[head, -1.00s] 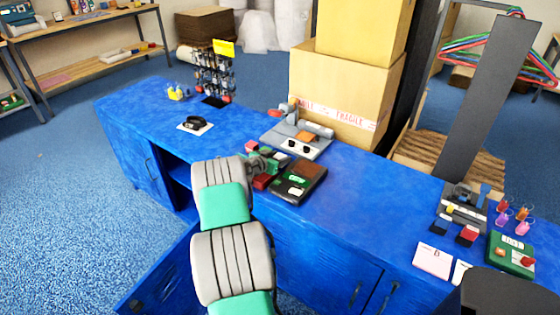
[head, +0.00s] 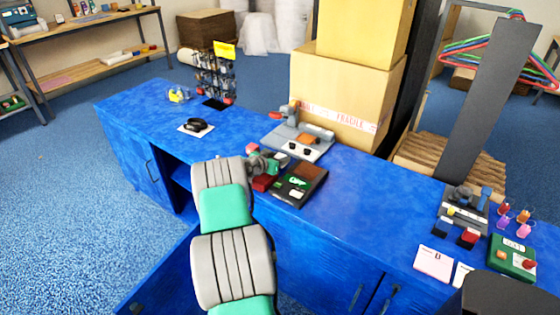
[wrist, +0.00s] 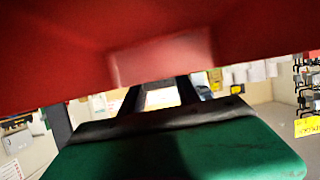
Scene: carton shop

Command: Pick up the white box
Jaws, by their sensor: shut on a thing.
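My gripper (wrist: 160,98) shows in the wrist view as two dark fingers beyond a green housing. A small patch of a whitish thing, which I take to be the white box (wrist: 160,98), shows between them; most of it is hidden. A large red surface (wrist: 160,50) fills the top of the wrist view, very close to the camera. In the head view my gripper (head: 262,164) is low over the blue counter, mostly hidden behind my grey and green arm.
A grey device (head: 297,148) and large cartons (head: 345,95) stand behind.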

